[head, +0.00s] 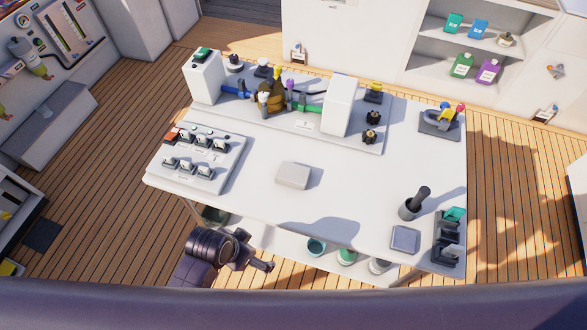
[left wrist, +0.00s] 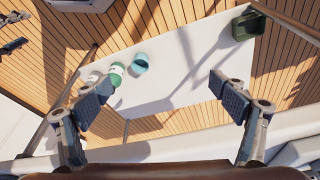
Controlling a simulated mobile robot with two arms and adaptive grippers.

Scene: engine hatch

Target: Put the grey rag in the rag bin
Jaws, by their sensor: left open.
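A light grey, flat, folded piece (head: 293,175), which looks like the grey rag, lies on the middle of the white worktable. A dark green open bin (left wrist: 247,25) stands on the low shelf in the left wrist view; its dark top shows partly under the table edge in the head view (head: 215,215). I cannot read a label marking it as the rag bin. My left gripper (head: 262,265) is in front of the table's near edge, apart from the rag. In the left wrist view its two fingers (left wrist: 162,95) are spread, with nothing between them. My right gripper is not in view.
The worktable (head: 345,205) carries a switch panel (head: 195,155), a pipe assembly (head: 300,108), a dark upright tool in a cup (head: 412,205), a grey-blue square (head: 405,239) and a dark rack (head: 449,240). A teal bucket (head: 316,246) and other containers stand on the low shelf.

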